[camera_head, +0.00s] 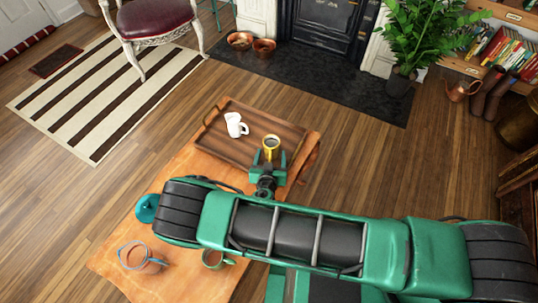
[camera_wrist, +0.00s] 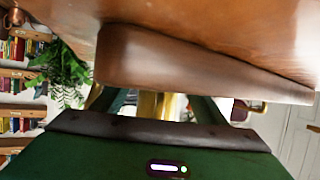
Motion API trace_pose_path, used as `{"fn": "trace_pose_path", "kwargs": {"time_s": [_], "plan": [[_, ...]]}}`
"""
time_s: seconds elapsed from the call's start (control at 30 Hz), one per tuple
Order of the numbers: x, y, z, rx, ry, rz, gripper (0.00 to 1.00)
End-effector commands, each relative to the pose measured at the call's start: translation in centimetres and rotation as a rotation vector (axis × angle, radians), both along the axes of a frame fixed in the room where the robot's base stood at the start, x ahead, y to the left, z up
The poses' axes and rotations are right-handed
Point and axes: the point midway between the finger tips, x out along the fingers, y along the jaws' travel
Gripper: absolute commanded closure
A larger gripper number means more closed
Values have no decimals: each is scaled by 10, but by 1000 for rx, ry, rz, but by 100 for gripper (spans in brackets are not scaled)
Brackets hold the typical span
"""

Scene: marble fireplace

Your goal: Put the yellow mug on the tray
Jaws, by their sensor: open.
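The yellow mug (camera_head: 271,144) appears upright over the near right part of the brown wooden tray (camera_head: 224,147). Whether its base rests on the tray is hard to tell. My gripper (camera_head: 268,168) is open, just on the near side of the mug, close to the tray's front edge. In the wrist view, a yellow strip of the mug (camera_wrist: 148,105) shows between the fingers, largely hidden by a brown ledge (camera_wrist: 190,68) that looks like the tray's edge. Contact between fingers and mug cannot be made out.
A white pitcher (camera_head: 235,125) stands on the tray, left of the mug. The orange wooden table (camera_head: 178,185) also bears a teal object (camera_head: 147,208), a clear jug (camera_head: 140,257) and a green mug (camera_head: 215,258) near my arm. A potted plant (camera_head: 415,35) stands beyond on the floor.

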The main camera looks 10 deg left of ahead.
Motion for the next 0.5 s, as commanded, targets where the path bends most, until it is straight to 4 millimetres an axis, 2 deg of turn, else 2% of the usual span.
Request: {"fn": "trace_pose_path", "kwargs": {"time_s": [0.17,0.5], "plan": [[-19,0,8,0,2,2,34],[-80,-4,33,0,2,3,34]]}}
